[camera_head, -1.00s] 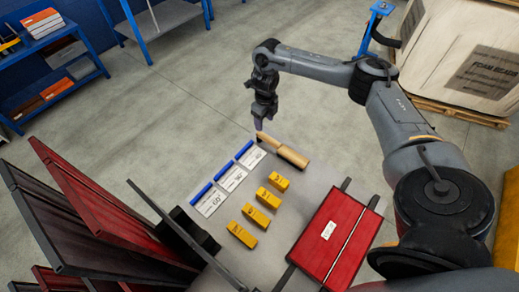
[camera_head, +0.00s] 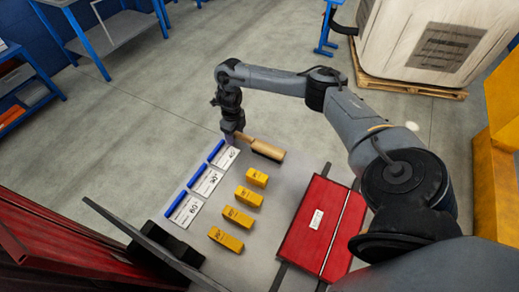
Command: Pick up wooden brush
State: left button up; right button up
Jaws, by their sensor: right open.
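The wooden brush (camera_head: 264,148) lies at the far edge of the grey table, its light wooden handle pointing left and its dark bristles underneath at the right end. My right gripper (camera_head: 231,134) is open and points down at the handle's left end. The fingertips are small and partly hidden, so I cannot tell whether they touch the handle. My left gripper is not in view.
Several yellow blocks (camera_head: 249,196) and white cards with blue edges (camera_head: 205,181) lie on the grey table (camera_head: 277,184) near the brush. A red panel (camera_head: 314,222) lies at the right. Dark and red panels (camera_head: 42,238) stand at the left.

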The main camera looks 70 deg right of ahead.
jog(key=shift+f, duration=0.15)
grip_shut()
dwell(0.4)
